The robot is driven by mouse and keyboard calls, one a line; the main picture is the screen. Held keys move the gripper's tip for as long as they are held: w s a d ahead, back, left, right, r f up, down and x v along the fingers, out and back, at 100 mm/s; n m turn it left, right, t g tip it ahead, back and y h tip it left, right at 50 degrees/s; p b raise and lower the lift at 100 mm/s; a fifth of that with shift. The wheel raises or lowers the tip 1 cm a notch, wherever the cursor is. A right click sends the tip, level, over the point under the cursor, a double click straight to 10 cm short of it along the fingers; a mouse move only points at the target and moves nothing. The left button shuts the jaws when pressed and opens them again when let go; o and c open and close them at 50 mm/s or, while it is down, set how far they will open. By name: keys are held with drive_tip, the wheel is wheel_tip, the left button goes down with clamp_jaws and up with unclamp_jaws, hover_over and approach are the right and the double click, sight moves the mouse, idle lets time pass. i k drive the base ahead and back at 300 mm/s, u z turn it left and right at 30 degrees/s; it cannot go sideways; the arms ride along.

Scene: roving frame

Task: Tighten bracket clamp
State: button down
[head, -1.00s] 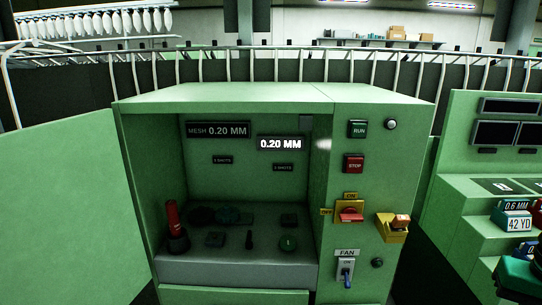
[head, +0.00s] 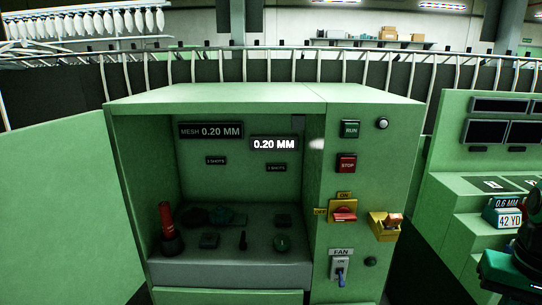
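A green machine cabinet (head: 300,101) stands open in front of me in the head view. Inside, on its grey shelf (head: 230,272), are a red-handled tool (head: 169,227) at the left, dark round parts (head: 222,215) at the back, a small dark block (head: 209,241), a short dark upright lever (head: 243,240) and a round green knob (head: 282,243). I cannot tell which of these is the bracket clamp. At the right edge a dark and green part (head: 525,262), probably of my arm, is cut off by the frame. My gripper's fingers are not visible.
The right panel carries a RUN button (head: 350,129), a STOP button (head: 347,163), a red switch on yellow (head: 343,211), a yellow box (head: 384,227) and a FAN switch (head: 340,272). An open green door (head: 65,200) is at the left. A stepped green console (head: 465,200) stands right.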

sight(243, 245)
drive_tip(key=u, duration=1.7)
drive_tip(key=i, duration=0.35)
drive_tip(key=z, duration=1.7)
